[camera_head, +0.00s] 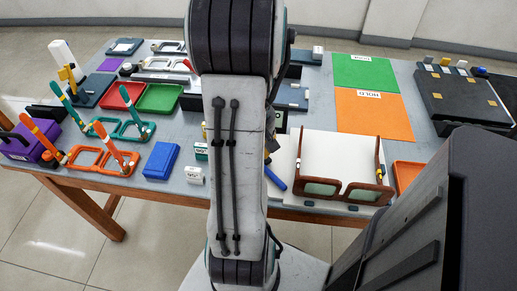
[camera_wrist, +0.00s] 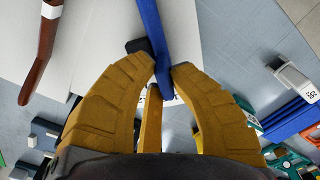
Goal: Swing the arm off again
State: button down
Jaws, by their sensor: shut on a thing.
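My gripper (camera_wrist: 165,78) has yellow fingers shut on a slim blue bar (camera_wrist: 149,22) in the wrist view. A small black block (camera_wrist: 138,45) sits against the bar. In the head view my own arm hides most of the gripper; part of the blue bar (camera_head: 275,181) shows just right of the arm. A brown eyeglass frame (camera_head: 335,189) stands at the front of a white block (camera_head: 337,150), right of the bar. A brown temple arm (camera_head: 380,160) rises at its right end. A brown temple arm with a white band (camera_wrist: 42,50) also shows in the wrist view.
Orange glasses (camera_head: 85,157) and teal glasses (camera_head: 112,124) lie to the left. A blue block (camera_head: 162,160) and small white label blocks (camera_head: 193,175) stand left of my arm. A green mat (camera_head: 365,71) and an orange mat (camera_head: 372,115) lie at the right, beside a black case (camera_head: 460,95).

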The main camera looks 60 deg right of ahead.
jog(key=c, duration=1.1)
grip_release()
notch_tip(320, 180, up, 12)
dwell(0.7)
